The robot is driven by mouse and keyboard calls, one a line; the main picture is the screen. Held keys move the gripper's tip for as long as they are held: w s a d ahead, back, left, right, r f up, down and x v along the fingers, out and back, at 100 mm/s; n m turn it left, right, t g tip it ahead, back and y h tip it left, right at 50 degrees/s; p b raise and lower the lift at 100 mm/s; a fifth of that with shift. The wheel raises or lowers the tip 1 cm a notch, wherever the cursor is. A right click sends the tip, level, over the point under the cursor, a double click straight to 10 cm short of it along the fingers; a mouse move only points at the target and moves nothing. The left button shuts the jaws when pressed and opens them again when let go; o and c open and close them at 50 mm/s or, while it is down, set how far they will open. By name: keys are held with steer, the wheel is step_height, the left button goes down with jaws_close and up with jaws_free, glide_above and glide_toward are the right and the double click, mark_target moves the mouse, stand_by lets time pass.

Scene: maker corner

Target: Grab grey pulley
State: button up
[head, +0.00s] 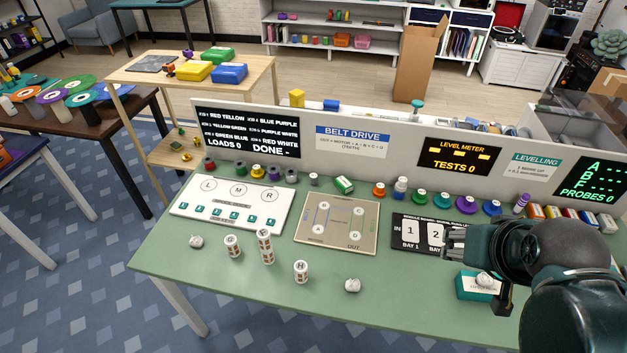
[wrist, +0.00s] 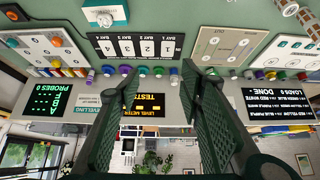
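Several small round pieces stand along the back of the green table. Among them are a small pale grey piece (head: 314,179) and a darker grey-purple piece (head: 291,176); I cannot tell for sure which is the grey pulley. My gripper (head: 455,243) is above the table's right part, well to the right of both grey pieces. In the wrist view my gripper (wrist: 160,72) has its fingers wide apart with nothing between them.
The belt drive board (head: 338,222) lies mid-table, with the L-M-R board (head: 232,204) to its left and the numbered board (head: 420,236) to its right. Printed cylinders (head: 265,246) stand in front. A low wall with signs (head: 352,142) closes the back. The table's front is largely free.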

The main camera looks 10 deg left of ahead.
steer(key=shift+w+r, duration=0.1)
steer(key=shift+w, duration=0.05)
steer(key=w+a+r+m+g, duration=0.15)
steer(key=w+a, duration=0.25)
steer(key=w, duration=0.4)
steer(key=w+a+r+m+g, duration=0.1)
steer(key=w+a+r, duration=0.2)
steer(key=w, duration=0.4)
steer(key=m+g+h, duration=0.1)
steer(key=m+g, duration=0.3)
steer(key=m, duration=0.3)
glide_above(313, 175)
steer(key=s, duration=0.1)
steer(key=shift+n+t, duration=0.25)
step_height(313, 175, down, 27)
steer(key=shift+a+f, duration=0.1)
steer(key=shift+f, duration=0.1)
steer(key=shift+a+f, duration=0.2)
steer(key=shift+f, duration=0.1)
steer(key=shift+w+d+f, duration=0.15)
steer(key=shift+f, duration=1.1)
